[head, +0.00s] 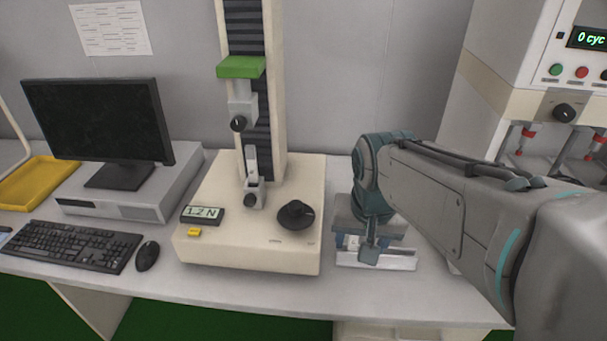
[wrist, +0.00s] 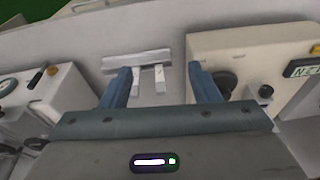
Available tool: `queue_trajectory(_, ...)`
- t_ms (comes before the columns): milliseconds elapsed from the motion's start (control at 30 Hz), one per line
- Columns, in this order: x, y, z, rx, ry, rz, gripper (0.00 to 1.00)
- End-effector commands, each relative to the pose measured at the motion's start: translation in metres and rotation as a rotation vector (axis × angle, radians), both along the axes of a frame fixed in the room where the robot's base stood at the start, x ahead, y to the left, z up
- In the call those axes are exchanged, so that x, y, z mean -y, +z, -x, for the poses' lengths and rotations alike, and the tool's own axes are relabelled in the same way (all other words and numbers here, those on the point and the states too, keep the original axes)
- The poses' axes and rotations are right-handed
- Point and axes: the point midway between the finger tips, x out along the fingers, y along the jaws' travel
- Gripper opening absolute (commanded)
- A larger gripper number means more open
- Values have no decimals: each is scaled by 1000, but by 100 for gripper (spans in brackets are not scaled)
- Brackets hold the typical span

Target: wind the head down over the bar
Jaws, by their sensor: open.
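The test stand (head: 290,235) has a column with a green head (head: 241,67) high up, an upper clamp and knob hanging under it. A pale upright bar (head: 252,160) stands in the lower clamp (head: 255,194), below the upper clamp with a gap between. A black hand wheel (head: 295,214) sits at the base's right front; it also shows in the wrist view (wrist: 222,83). My gripper (head: 369,252) is right of the stand, pointing down over a metal rack (head: 405,261). In the wrist view my open gripper (wrist: 162,75) shows nothing held; pale strips (wrist: 160,75) lie at the rack beyond its fingers.
A readout (head: 202,214) showing 1.2 N and a small yellow button are on the base's left front. A monitor, keyboard (head: 72,246), mouse (head: 147,256) and yellow tray (head: 40,183) are left. Another machine (head: 535,60) with a "0 cyc" display stands right.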

Motion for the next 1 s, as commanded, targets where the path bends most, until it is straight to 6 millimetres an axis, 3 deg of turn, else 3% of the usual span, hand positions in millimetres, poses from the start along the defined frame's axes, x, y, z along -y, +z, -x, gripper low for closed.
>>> queue_trajectory(200, -26, 29, -76, -61, -397, -57, 56)
queue_trajectory(500, -71, 44, -168, -131, -959, -124, 56)
queue_trajectory(733, -93, 43, -206, -163, -1244, -149, 56)
queue_trajectory(1000, -97, 31, -215, -171, -1324, -152, 56)
